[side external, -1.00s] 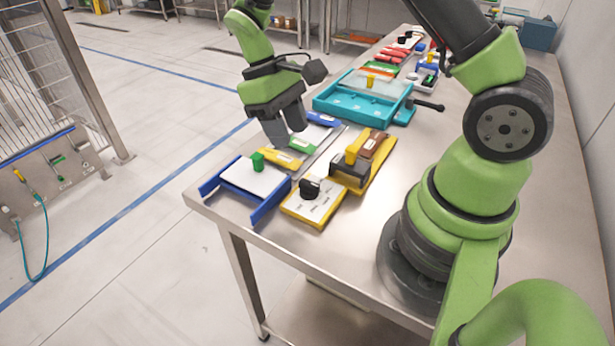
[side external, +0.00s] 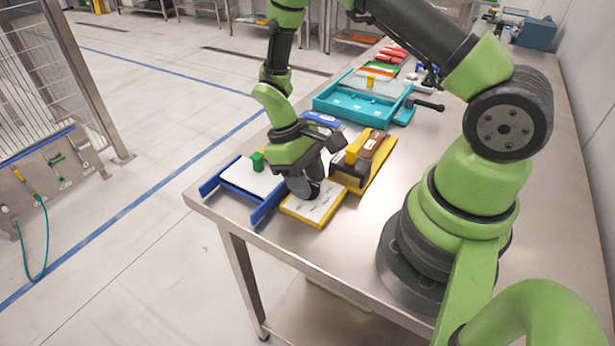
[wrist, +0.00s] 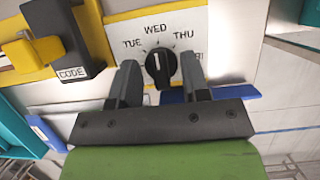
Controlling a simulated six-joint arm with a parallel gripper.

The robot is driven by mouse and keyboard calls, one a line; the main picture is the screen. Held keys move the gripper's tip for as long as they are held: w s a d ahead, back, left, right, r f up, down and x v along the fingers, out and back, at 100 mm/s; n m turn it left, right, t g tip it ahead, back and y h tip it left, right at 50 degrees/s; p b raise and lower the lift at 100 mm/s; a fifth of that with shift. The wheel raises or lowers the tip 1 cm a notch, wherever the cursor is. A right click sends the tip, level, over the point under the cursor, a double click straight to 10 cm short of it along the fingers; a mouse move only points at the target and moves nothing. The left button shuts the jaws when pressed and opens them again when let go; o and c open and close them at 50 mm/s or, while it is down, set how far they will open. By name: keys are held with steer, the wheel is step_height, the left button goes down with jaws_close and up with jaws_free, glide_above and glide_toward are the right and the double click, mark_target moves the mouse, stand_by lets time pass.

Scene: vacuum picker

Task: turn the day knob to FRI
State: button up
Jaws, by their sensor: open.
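The day knob (wrist: 161,72) is a round black dial with a white pointer line. It sits on a white, yellow-edged panel (side external: 323,213). In the wrist view the line points up, toward WED. TUE is printed to its left and THU to its upper right. The FRI label (wrist: 199,57) at the right is partly covered by my right finger. My gripper (wrist: 159,64) is open, with one finger on each side of the knob and gaps visible between. In the side view my gripper (side external: 304,187) is low over the panel and hides most of the knob.
A yellow-based fixture with a dark block marked CODE (wrist: 73,73) stands close beside the panel. A blue-railed fixture with a green knob (side external: 258,162) is to the left. A teal tray (side external: 335,108) lies farther back. The table's front edge is near.

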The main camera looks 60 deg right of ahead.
steer(key=shift+c, duration=0.2)
jaws_close()
steer(key=shift+m, duration=0.4)
steer(key=m+y, duration=0.1)
steer(key=m, duration=0.2)
steer(key=shift+s+m+y, duration=0.1)
steer(key=shift+m+y, duration=0.2)
steer(key=shift+y, duration=0.1)
steer(key=m+t+y, duration=0.1)
steer(key=m, duration=0.3)
steer(key=shift+d+m, duration=0.1)
steer(key=shift+m, duration=0.2)
steer(key=m, duration=0.2)
steer(key=m+t+y, duration=0.1)
steer(key=m, duration=0.1)
steer(key=shift+s+m+t, duration=0.15)
steer(key=shift+m+t, duration=0.15)
steer(key=shift+m+t+y, duration=0.4)
steer(key=shift+m+t, duration=0.4)
steer(key=shift+m, duration=1.3)
